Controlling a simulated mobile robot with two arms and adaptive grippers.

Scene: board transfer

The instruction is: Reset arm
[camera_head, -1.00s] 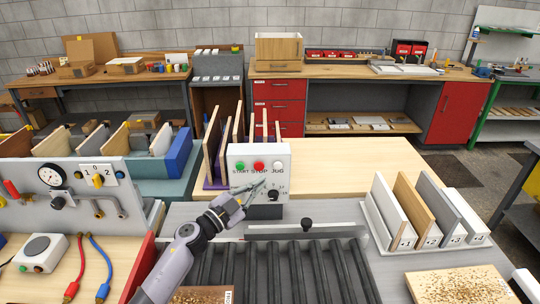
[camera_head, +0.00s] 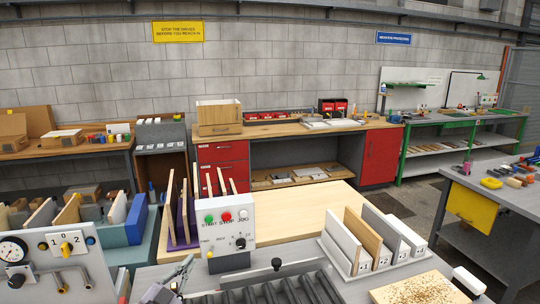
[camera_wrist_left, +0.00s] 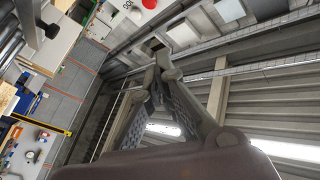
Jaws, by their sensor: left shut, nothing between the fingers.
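My left gripper (camera_head: 176,277) shows at the bottom of the head view, low and to the left of the control box. Its fingers are together with nothing between them, and it touches nothing that I can see. In the left wrist view its fingers (camera_wrist_left: 155,78) meet at the tips, with the ceiling beams behind them. The control box (camera_head: 226,228) has a green, a red and a white button and a black knob, and stands at the front edge of the wooden table. My right gripper is in neither view.
A grey roller conveyor (camera_head: 270,292) lies at the bottom centre. A white rack (camera_head: 345,262) holds upright boards to its right. A speckled board (camera_head: 420,290) lies at the front right. A purple rack (camera_head: 181,243) with upright boards stands left of the box. The wooden table top (camera_head: 300,215) behind is mostly bare.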

